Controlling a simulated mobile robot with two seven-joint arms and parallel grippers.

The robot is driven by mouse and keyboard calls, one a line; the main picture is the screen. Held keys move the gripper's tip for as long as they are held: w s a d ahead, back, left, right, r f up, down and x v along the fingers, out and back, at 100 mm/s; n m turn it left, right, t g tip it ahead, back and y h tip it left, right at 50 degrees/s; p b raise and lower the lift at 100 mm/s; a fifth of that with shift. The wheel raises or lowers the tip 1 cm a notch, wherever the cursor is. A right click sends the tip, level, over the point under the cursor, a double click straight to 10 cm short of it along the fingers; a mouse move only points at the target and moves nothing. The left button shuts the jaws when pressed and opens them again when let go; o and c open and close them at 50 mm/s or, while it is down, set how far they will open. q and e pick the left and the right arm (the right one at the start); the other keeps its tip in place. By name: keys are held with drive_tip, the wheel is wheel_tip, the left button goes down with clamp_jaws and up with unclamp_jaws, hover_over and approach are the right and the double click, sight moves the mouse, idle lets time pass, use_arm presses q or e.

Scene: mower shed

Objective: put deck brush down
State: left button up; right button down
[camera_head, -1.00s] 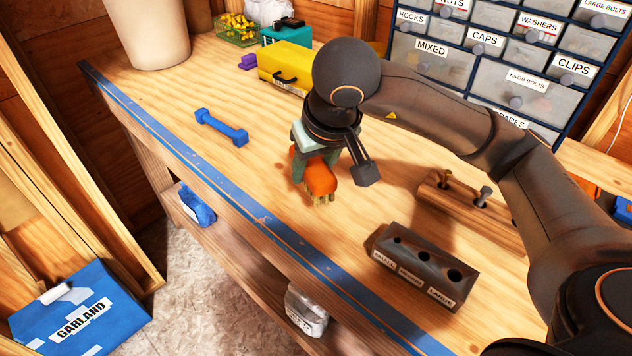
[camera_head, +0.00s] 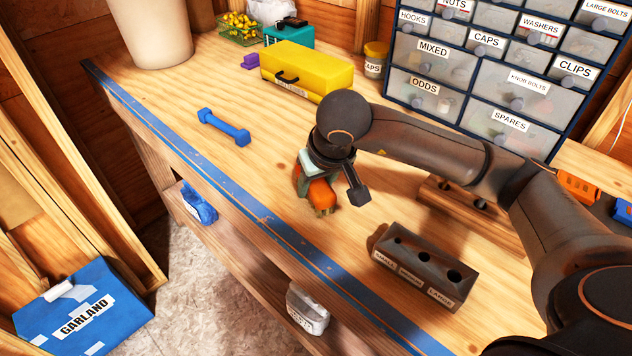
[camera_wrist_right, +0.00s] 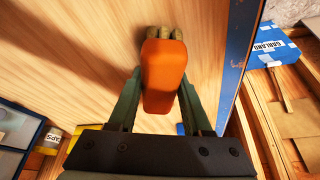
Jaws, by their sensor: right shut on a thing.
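The deck brush (camera_head: 321,195) has an orange body and pale bristles at one end. It is at the wooden bench top, left of the dark block with holes. My right gripper (camera_head: 309,183) is shut on the brush, with a green finger on each side of it. In the right wrist view, the brush (camera_wrist_right: 164,75) lies between the two fingers (camera_wrist_right: 160,100), bristles at the far end. The brush is very low over the bench; I cannot tell whether it touches. My left gripper is in neither view.
A dark block with labelled holes (camera_head: 418,270) stands right of the brush. A wooden holder (camera_head: 465,208) is behind it. A blue dumbbell-shaped piece (camera_head: 224,128) lies to the left. A yellow box (camera_head: 306,70) and drawer cabinet (camera_head: 480,70) stand behind. The bench's blue front edge (camera_head: 250,215) is near.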

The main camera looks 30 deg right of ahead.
drive_tip(key=shift+c, duration=1.7)
unclamp_jaws()
drive_tip(key=shift+s+r, duration=0.1)
drive_tip(key=shift+r, duration=0.4)
drive_tip(key=v, duration=1.1)
drive_tip(key=shift+r, duration=0.1)
